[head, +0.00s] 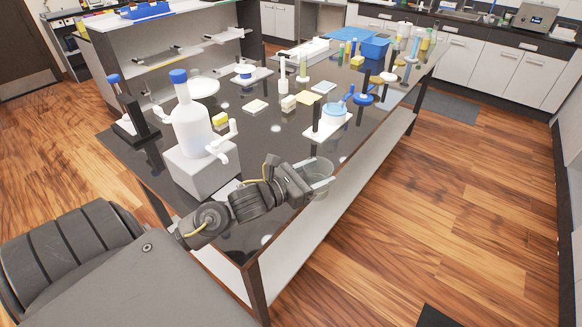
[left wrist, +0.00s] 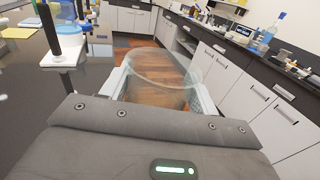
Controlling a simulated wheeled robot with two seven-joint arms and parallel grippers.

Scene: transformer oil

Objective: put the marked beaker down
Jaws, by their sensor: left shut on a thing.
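The beaker (head: 318,178) is clear glass and sits between the fingers of my left gripper (head: 308,182), near the right edge of the dark table (head: 250,215). In the left wrist view the beaker (left wrist: 160,80) stands between the two pale fingers of the left gripper (left wrist: 160,95), which is shut on it. Floor shows through the glass there. No mark on the beaker can be made out. Whether its base touches anything is hidden. My right gripper is not in view.
A white bottle with a blue cap (head: 190,125) stands on a grey block (head: 205,170) left of my arm. A stand with a white base (head: 328,125) and a blue-topped dish is behind the gripper. Dark tabletop between them is partly clear.

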